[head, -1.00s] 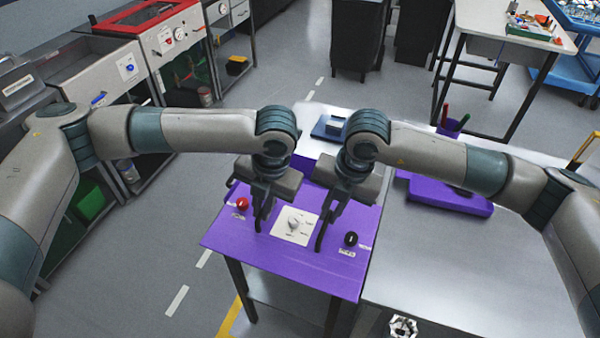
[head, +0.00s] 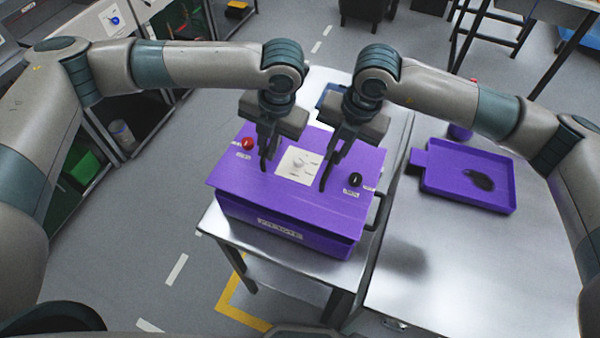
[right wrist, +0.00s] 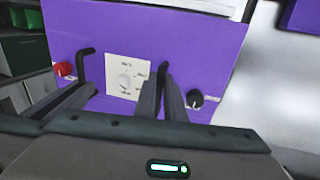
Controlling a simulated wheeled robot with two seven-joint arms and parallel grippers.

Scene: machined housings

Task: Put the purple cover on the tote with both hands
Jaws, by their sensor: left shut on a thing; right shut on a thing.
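The purple cover (head: 240,180), a flat panel with a white dial label, lies over the purple tote (head: 300,240) in the head view. The tote's front wall with a pale label shows below the cover's front edge. Whether the cover rests on the rim or hovers just above it, I cannot tell. My left gripper (head: 267,158) is shut on the cover's left black handle (right wrist: 84,62). My right gripper (head: 329,178) is shut on the right black handle (right wrist: 163,72). The handles are partly hidden by the fingers. The tote's far side is hidden.
The tote stands on a metal table (head: 215,232). A red knob (head: 247,144) and a black knob (head: 354,180) sit on the cover. A purple tray (head: 465,200) with a dark item lies on the grey bench at right. The bench front is clear.

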